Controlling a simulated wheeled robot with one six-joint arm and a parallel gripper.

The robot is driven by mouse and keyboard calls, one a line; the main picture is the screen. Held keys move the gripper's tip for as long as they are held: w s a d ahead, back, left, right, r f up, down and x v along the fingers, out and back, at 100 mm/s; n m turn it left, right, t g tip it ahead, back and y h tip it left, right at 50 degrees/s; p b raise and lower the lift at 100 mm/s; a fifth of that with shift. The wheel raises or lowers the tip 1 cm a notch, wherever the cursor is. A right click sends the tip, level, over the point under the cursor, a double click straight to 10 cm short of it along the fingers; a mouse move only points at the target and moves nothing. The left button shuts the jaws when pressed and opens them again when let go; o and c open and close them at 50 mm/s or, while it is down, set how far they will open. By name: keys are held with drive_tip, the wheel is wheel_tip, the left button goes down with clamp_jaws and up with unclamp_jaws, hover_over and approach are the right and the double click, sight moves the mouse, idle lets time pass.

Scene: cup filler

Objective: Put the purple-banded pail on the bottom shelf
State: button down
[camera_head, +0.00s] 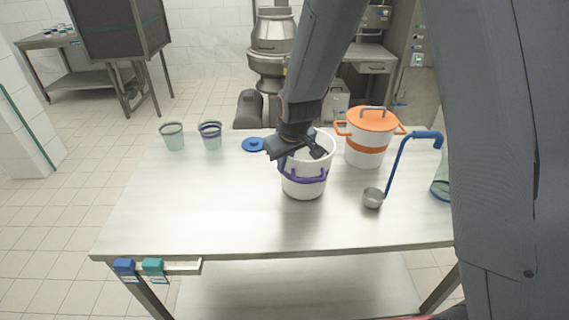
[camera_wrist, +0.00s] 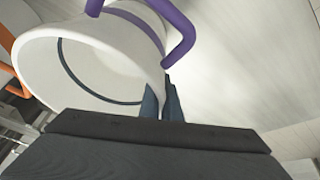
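The white pail with the purple band and purple handles (camera_head: 303,187) is upright at the middle of the steel table, and I see no clear gap under it. It also shows in the wrist view (camera_wrist: 115,50), with its open mouth toward the camera. My gripper (camera_head: 301,153) is at the pail's rim. In the wrist view my fingers (camera_wrist: 161,100) are close together, one on the inner side and one on the outer side of the wall, shut on the rim. The bottom shelf (camera_head: 300,290) is under the tabletop and its visible part is bare.
An orange-lidded white pail (camera_head: 366,153) stands behind right. A ladle (camera_head: 373,198) with a blue handle is at the right, near a clear cup (camera_head: 440,185). A blue lid (camera_head: 253,144) and two cups (camera_head: 172,137) are at the back left. The front left tabletop is clear.

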drive_tip(key=shift+f, duration=0.35)
drive_tip(key=c, duration=2)
unclamp_jaws()
